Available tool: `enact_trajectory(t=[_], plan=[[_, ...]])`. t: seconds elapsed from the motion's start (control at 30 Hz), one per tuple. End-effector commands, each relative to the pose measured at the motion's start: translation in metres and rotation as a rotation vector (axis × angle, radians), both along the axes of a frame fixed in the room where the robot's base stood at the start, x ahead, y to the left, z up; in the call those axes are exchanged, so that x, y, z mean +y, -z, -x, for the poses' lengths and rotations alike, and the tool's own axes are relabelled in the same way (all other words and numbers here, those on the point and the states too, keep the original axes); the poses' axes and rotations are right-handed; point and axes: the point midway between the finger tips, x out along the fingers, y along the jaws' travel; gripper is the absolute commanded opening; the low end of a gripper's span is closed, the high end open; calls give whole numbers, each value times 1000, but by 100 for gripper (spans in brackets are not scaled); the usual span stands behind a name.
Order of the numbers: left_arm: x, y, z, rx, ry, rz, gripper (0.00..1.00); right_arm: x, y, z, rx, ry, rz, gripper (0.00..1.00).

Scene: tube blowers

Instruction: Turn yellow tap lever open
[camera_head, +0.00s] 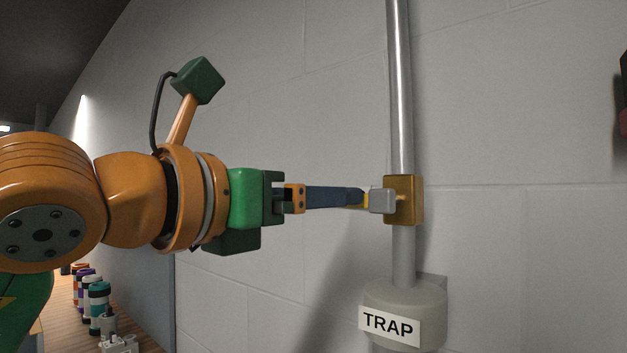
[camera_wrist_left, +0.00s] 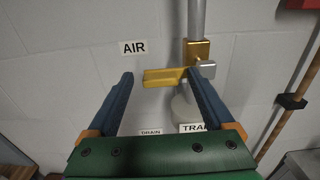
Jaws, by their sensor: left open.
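The yellow tap lever (camera_wrist_left: 163,78) sticks out sideways from the brass valve body (camera_wrist_left: 197,50) on a vertical metal pipe. In the head view only a sliver of the lever (camera_head: 366,200) shows, beside a grey block and the brass valve body (camera_head: 409,200). My left gripper (camera_head: 362,197) reaches in from the left with its fingertips at the lever. In the left wrist view my left gripper (camera_wrist_left: 160,78) is open, with the lever lying across the gap between its blue fingers. The right fingertip overlaps the lever near the valve; contact cannot be told. My right gripper is not in view.
The pipe (camera_head: 401,90) runs down a grey block wall into a round trap (camera_head: 405,303) labelled TRAP. AIR (camera_wrist_left: 133,48) and DRAIN signs are on the wall. Several bottles (camera_head: 98,300) stand on a wooden surface at lower left. A brown pipe (camera_wrist_left: 292,100) is at the right.

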Motion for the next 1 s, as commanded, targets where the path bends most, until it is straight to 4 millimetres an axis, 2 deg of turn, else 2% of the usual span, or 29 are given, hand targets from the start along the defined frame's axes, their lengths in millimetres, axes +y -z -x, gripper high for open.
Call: enact_trajectory(t=[0.17, 0.2, 0.5, 0.53, 1.0], plan=[[-1, 1, -1, -1, 1, 1, 86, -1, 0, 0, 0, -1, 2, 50], [-1, 1, -1, -1, 1, 1, 84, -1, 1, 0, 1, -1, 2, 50], [-1, 1, 0, -1, 1, 1, 3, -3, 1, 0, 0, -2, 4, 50], [-1, 1, 0, -1, 2, 1, 0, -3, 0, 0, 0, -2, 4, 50], [-1, -4, 3, -34, 1, -44, 0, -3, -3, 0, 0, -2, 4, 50]])
